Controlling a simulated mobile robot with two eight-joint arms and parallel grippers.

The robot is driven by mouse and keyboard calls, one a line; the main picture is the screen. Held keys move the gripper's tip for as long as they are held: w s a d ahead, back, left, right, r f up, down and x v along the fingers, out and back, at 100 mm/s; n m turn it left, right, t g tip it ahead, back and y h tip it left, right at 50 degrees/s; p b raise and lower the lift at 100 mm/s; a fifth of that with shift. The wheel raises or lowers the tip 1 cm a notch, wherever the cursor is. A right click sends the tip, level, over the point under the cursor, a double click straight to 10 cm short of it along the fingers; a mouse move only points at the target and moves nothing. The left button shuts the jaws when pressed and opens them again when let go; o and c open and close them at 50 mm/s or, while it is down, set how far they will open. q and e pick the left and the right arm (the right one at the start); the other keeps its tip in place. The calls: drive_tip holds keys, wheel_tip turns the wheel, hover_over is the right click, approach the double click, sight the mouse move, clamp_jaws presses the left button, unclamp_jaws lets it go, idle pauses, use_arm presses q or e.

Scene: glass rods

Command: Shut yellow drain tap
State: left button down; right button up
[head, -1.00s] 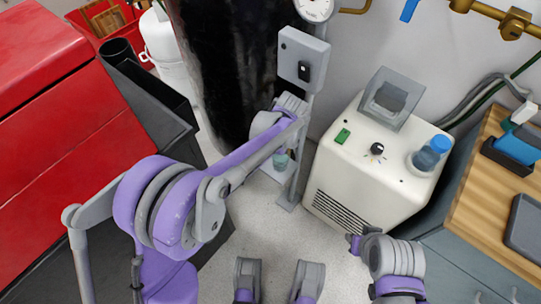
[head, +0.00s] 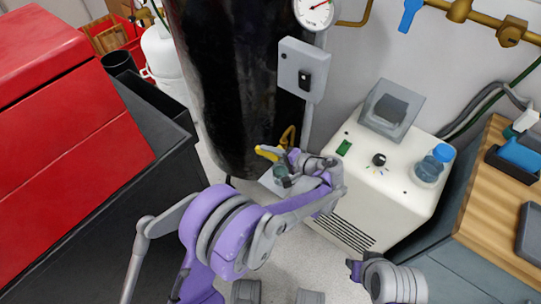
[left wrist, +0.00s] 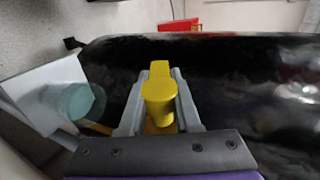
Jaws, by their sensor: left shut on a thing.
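The yellow drain tap (head: 267,153) is at the lower part of a tall black cylinder (head: 225,90) in the head view. My left gripper (head: 284,160) is at the tap, shut on it. In the left wrist view the yellow tap handle (left wrist: 160,95) lies between the two grey fingers of my left gripper (left wrist: 160,88), with the black cylinder wall behind it. A brass pipe piece shows beside the tap.
A teal cup (left wrist: 75,102) stands on a pale plate (left wrist: 45,95) close beside the gripper. A grey switch box (head: 303,70) is above the tap. A cream machine (head: 400,195) stands to the right, a red cabinet (head: 70,130) to the left.

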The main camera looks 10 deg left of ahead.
use_arm(q)
drive_tip(key=t+y+b, duration=0.1)
drive_tip(key=y, duration=0.1)
drive_tip(key=shift+r+t+y+b, duration=0.1)
drive_tip(key=shift+t+y+b, duration=0.2)
drive_tip(key=shift+y+b, duration=0.1)
drive_tip(key=shift+a+r+t+y+b, duration=0.1)
drive_tip(key=shift+r+t+y+b, duration=0.1)
drive_tip(key=shift+t+y+b, duration=0.3)
drive_tip(key=shift+r, duration=0.1)
drive_tip(key=c, duration=0.6)
unclamp_jaws()
drive_tip(key=p+v, duration=0.2)
drive_tip(key=v, duration=0.8)
drive_tip(key=shift+d, duration=0.45)
drive_tip(key=shift+s, duration=0.1)
